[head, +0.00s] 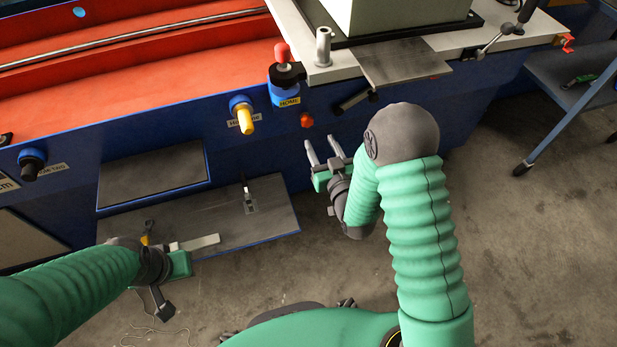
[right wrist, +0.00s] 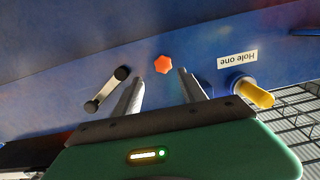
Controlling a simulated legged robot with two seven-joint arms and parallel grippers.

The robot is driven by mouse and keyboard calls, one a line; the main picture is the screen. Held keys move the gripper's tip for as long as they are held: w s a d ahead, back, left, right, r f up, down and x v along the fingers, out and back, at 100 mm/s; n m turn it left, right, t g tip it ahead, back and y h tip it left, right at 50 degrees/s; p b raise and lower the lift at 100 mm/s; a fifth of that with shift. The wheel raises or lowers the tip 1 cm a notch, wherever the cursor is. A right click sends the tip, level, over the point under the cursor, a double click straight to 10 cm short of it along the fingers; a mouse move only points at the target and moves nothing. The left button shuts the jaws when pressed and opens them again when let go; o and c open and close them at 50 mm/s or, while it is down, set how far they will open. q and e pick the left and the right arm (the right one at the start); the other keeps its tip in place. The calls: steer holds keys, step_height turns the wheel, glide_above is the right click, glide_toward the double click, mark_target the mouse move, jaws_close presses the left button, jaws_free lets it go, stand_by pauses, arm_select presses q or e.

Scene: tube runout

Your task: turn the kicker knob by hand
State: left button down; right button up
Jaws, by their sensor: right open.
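A small orange star-shaped knob (head: 306,120), likely the kicker knob, sits on the blue front panel below the HOME label. In the right wrist view the knob (right wrist: 163,64) shows between and beyond my fingertips. My right gripper (head: 321,140) is open and empty, just below the knob in the head view. In the right wrist view its two fingers (right wrist: 159,80) stand apart, pointing at the panel; contact with the knob does not show. My left gripper (head: 178,264) is low at the left over the grey step, its fingers unclear.
A yellow knob (head: 246,121) is left of the orange knob, and a red-topped blue control (head: 283,82) is above it. A black bar handle (head: 353,102) is close on the right. A grey plate (head: 403,63) juts out above. Floor is open at right.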

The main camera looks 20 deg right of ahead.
mark_target(308, 123)
steer(key=shift+t, duration=0.4)
steer(key=w, duration=0.4)
steer(key=w+a, duration=0.1)
steer(key=w, duration=0.2)
steer(key=shift+f+b, duration=0.4)
steer(key=shift+w+r, duration=0.1)
steer(key=shift+w, duration=0.3)
steer(key=shift+d, duration=0.1)
steer(key=c, duration=1.1)
